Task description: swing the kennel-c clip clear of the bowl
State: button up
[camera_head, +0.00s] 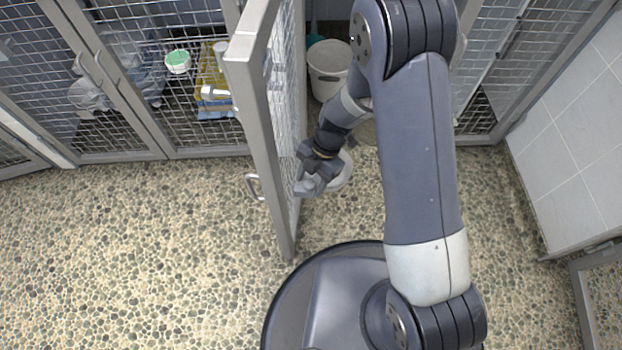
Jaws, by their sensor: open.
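My gripper (309,176) is open and points down and left, close to the inner face of an open mesh kennel door (286,95). I see nothing held in it. A pale round rim, perhaps the bowl (344,172), shows behind and below the gripper, partly hidden by it. I cannot tell whether the gripper touches the door or the rim. I cannot make out the clip; it may be hidden by my arm or too small to see. No kennel label is readable.
A white bucket (328,76) stands inside the open kennel. Closed mesh kennels on the left hold a green-topped tub (178,61) and a yellow item (212,72). A door handle (254,187) sticks out left. The pebbled floor (120,250) at left is clear; a tiled wall (575,150) bounds the right.

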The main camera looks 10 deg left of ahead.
jog(key=c, duration=1)
jog(key=shift+o, duration=0.2)
